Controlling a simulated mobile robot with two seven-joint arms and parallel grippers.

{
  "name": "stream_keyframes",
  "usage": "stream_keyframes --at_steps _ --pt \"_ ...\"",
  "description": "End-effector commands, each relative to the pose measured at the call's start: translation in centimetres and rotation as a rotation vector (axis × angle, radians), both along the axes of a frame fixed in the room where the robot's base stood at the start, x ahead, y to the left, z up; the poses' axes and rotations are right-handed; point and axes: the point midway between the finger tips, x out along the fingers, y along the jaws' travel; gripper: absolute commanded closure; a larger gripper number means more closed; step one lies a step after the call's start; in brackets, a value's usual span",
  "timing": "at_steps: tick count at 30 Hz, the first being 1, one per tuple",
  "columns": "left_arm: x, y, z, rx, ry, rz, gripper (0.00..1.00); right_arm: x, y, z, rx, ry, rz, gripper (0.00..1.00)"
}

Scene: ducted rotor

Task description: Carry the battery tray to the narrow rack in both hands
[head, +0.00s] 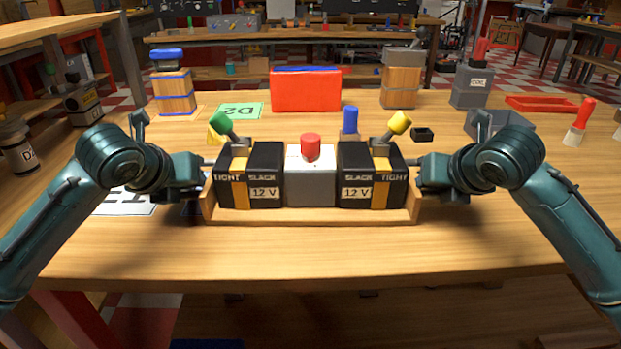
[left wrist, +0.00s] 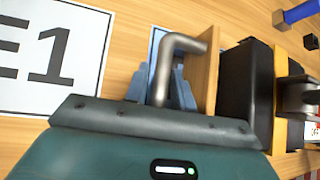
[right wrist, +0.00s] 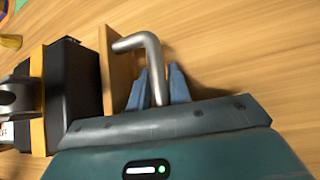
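The battery tray (head: 310,216) is a shallow wooden tray in the middle of the head view. It holds two black 12 V batteries (head: 265,170) (head: 357,168) with yellow straps and a white box (head: 310,185) with a red knob between them. My left gripper (left wrist: 163,90) is shut on the tray's bent metal left handle (left wrist: 182,44). My right gripper (right wrist: 158,90) is shut on the matching right handle (right wrist: 135,43). The tray looks level; whether it touches the table is hard to tell. I cannot make out a narrow rack.
The wooden table (head: 310,255) has bare room in front of the tray. Behind it stand a red box (head: 305,92), a blue-topped wooden canister (head: 174,92), another wooden canister (head: 400,85) and a grey container (head: 471,85). A sheet marked E1 (left wrist: 50,55) lies left of the tray.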

Motion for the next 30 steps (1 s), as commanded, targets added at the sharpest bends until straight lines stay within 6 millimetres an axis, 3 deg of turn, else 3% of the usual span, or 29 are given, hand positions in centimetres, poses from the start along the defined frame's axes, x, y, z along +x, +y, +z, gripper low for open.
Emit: stream_keyframes --at_steps 6,12,15,30 --pt "-0.01 0.01 -0.02 0.0 0.001 0.0 0.76 -0.01 0.0 -0.01 0.0 0.0 0.0 0.82" --pt "-0.02 0.02 -0.01 -0.001 0.001 0.001 0.93 -0.01 0.0 0.01 0.0 0.0 0.0 0.98" --pt "-0.03 0.02 0.0 -0.001 0.001 0.001 1.0 -0.01 -0.01 0.03 0.0 0.0 0.0 1.0" --pt "-0.03 0.03 0.02 0.0 0.001 0.001 1.0 -0.01 -0.02 0.05 0.0 0.0 0.0 1.0"
